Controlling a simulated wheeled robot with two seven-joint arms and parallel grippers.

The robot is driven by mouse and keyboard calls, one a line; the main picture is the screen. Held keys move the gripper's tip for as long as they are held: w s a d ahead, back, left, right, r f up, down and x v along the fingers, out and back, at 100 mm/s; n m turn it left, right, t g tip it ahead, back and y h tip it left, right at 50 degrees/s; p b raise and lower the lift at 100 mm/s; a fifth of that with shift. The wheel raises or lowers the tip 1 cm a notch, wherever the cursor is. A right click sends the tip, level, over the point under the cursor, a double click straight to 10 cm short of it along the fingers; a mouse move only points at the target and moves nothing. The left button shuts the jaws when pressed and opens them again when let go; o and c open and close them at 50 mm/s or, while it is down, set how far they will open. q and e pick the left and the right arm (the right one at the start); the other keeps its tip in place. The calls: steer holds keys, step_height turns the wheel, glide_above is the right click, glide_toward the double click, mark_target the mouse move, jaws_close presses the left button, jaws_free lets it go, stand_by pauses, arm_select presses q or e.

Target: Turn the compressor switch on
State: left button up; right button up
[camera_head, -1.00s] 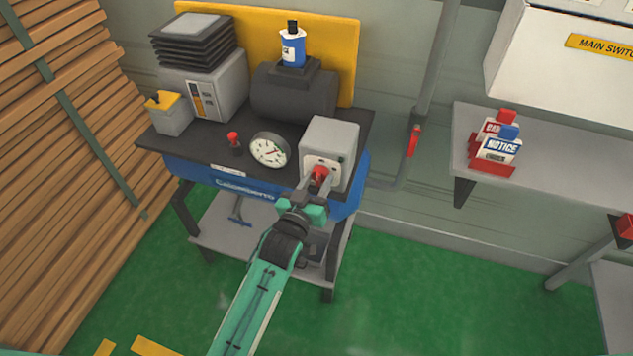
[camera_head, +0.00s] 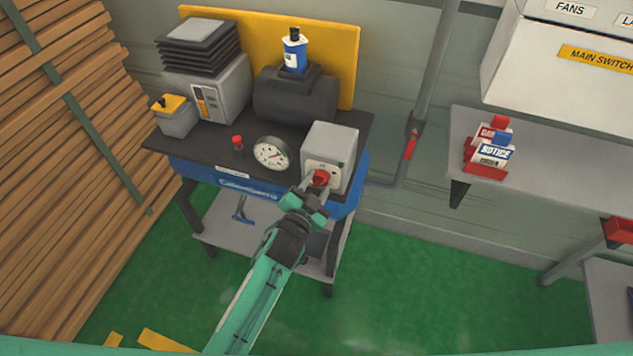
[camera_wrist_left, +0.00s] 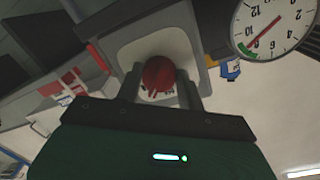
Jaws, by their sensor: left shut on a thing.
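The compressor (camera_head: 223,182) is a blue unit with a dark top. A grey switch box (camera_head: 331,144) stands at its front right corner, with a red knob (camera_head: 320,179) on its front face. My left gripper (camera_head: 315,186) is at the front of the box, shut on the red knob. In the left wrist view the red knob (camera_wrist_left: 158,75) sits between the two fingers of my left gripper (camera_wrist_left: 160,88), against the pale face of the switch box (camera_wrist_left: 125,52). The fingers partly hide the knob, and its marks are not readable. My right gripper is not in view.
A round gauge (camera_head: 271,153) is left of the switch box; it also shows in the left wrist view (camera_wrist_left: 272,25). A small red knob (camera_head: 238,142) stands beside it. A red-handled valve (camera_head: 411,145) is on the wall pipe. Wood planks (camera_head: 60,170) are at left, a grey shelf (camera_head: 560,180) at right.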

arm_select(q)
steer(key=shift+r+m, duration=0.1)
steer(key=shift+m, duration=1.1)
steer(key=shift+p, duration=0.3)
steer(key=o, duration=1)
steer(key=shift+c, duration=0.2)
steer(key=shift+s+a, duration=0.2)
steer(key=shift+s, duration=0.3)
steer(key=b+v, duration=0.2)
steer(key=v, duration=1)
steer(key=shift+s+b, duration=0.35)
steer(key=shift+s, duration=0.05)
